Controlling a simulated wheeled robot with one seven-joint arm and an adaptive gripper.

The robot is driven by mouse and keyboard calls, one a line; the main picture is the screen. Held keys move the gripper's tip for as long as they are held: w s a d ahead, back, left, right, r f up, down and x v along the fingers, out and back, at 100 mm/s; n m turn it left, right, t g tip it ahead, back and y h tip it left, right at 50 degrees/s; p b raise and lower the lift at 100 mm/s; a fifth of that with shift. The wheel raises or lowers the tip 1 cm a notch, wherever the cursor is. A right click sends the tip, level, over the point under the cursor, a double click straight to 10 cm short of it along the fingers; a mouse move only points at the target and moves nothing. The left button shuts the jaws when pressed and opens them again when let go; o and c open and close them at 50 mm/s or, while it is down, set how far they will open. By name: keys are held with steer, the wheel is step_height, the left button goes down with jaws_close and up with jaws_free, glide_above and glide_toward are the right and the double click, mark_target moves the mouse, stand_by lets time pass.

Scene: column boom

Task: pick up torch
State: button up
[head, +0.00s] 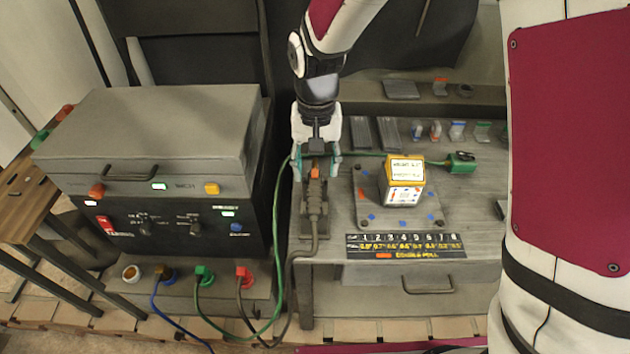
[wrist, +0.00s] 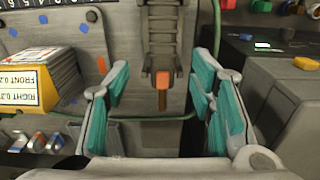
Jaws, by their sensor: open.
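The torch (head: 314,202) is a dark grey handle with an orange button, lying along the left edge of the grey workbench. Its cable bends down at the near end. In the wrist view the torch (wrist: 162,42) shows its ribbed body, orange button and brown tip, which points toward my gripper. My gripper (head: 317,168) is above the torch's far end, with teal-padded fingers apart on either side of it. In the wrist view my gripper (wrist: 161,88) is open and empty, the tip lying between the finger lines. I cannot tell the height gap.
A metal plate (head: 361,212) bearing a yellow-and-white labelled block (head: 404,180) stands right of the torch. A green clamp (head: 461,163) lies beyond it. A grey-and-black power unit (head: 175,215) stands close on the left. A green cable (head: 278,235) runs between unit and bench.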

mark_target(315, 185)
steer(key=shift+a+f+p, duration=0.15)
steer(key=shift+f+p, duration=0.4)
steer(key=shift+f, duration=3.5)
jaws_close()
